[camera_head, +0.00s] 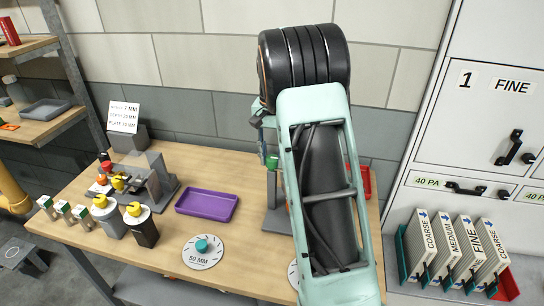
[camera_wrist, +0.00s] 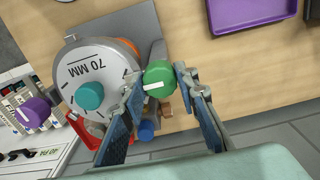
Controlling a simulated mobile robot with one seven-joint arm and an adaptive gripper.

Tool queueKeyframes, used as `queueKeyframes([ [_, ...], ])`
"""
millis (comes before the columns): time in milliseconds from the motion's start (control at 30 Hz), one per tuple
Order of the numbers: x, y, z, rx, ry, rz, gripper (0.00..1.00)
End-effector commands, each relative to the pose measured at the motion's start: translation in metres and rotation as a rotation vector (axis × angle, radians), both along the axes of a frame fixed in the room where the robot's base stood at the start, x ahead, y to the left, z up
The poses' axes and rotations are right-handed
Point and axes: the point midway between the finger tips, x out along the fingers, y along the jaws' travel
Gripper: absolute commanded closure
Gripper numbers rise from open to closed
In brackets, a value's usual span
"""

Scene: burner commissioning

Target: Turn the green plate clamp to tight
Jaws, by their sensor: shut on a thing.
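The green plate clamp (camera_wrist: 159,79) is a round knob with a white pointer line. In the wrist view its line runs nearly level, toward the left. My gripper (camera_wrist: 160,84) has one blue-grey finger on each side of the knob and is shut on it. A round grey 70 MM plate (camera_wrist: 78,66) with a teal hub (camera_wrist: 89,95) sits just left of the knob. In the head view my arm covers most of this fixture; a small part of the green clamp (camera_head: 272,162) shows at the arm's left edge.
A blue knob (camera_wrist: 146,131) is close below the clamp, and a purple knob (camera_wrist: 33,111) is farther left. A purple tray (camera_head: 207,204) and a 50 MM plate (camera_head: 203,252) lie on the bench. Burner parts (camera_head: 138,225) stand at left. Bench between them is clear.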

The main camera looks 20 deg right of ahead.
Motion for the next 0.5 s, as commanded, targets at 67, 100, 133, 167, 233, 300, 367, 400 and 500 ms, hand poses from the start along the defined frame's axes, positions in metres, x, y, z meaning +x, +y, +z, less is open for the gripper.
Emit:
queueKeyframes([
  [67,0.0014,-0.0004,0.0015,-0.001,-0.005,-0.004,0.96],
  [100,0.0014,-0.0004,0.0015,-0.001,-0.005,-0.004,0.96],
  [133,0.0014,-0.0004,0.0015,-0.001,-0.005,-0.004,0.96],
  [167,0.0015,-0.0004,0.0015,-0.001,-0.005,-0.004,0.96],
  [233,0.0015,-0.0004,0.0015,-0.001,-0.005,-0.004,0.96],
  [300,0.0015,-0.0004,0.0016,-0.001,-0.005,-0.004,0.96],
  [367,0.0015,-0.0005,0.0016,-0.001,-0.005,-0.003,0.69],
  [400,0.0015,-0.0004,0.0016,-0.001,-0.005,-0.003,0.64],
  [500,0.0011,-0.0004,0.0012,-0.001,-0.004,-0.003,0.54],
])
